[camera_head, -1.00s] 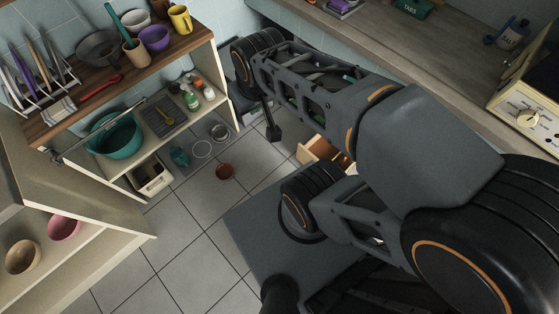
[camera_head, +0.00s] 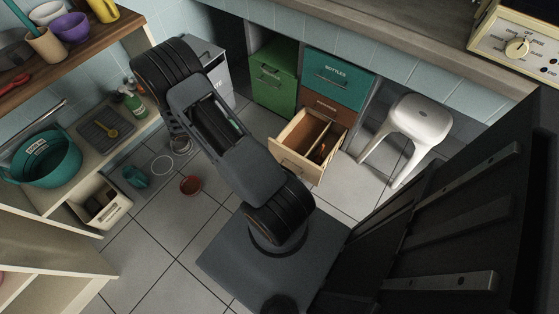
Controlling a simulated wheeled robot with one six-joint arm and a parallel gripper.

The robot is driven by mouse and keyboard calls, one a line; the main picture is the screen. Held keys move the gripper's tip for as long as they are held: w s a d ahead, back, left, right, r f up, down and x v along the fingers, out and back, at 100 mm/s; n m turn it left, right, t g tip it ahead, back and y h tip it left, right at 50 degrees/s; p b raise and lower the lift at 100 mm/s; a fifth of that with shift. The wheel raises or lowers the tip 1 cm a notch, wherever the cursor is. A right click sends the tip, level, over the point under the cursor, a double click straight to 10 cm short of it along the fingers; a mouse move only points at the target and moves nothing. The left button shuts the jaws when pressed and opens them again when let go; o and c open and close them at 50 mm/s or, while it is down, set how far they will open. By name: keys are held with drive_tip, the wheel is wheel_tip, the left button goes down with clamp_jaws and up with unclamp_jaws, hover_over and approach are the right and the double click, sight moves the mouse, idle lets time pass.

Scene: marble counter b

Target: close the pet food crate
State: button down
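An open wooden crate (camera_head: 285,165), like a drawer, sticks out from under the counter below the teal crate marked BOTTLES. It has a divider and a small reddish-brown thing inside. I read no label on it, so I cannot tell for certain that it is the pet food crate. My arm stands to its left, its near joint close to the crate's front left corner. My gripper does not show; the arm's far end is hidden behind its own links.
The teal BOTTLES crate (camera_head: 337,76), a green crate (camera_head: 273,85) and a grey bin (camera_head: 219,80) are under the counter. A white stool (camera_head: 420,118) stands to the right.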

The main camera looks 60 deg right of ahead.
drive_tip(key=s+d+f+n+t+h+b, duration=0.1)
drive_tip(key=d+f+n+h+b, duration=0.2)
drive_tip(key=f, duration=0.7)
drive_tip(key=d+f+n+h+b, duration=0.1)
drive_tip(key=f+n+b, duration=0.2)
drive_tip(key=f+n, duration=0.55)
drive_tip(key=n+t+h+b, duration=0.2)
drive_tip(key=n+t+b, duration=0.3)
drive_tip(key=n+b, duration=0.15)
approach(282, 149)
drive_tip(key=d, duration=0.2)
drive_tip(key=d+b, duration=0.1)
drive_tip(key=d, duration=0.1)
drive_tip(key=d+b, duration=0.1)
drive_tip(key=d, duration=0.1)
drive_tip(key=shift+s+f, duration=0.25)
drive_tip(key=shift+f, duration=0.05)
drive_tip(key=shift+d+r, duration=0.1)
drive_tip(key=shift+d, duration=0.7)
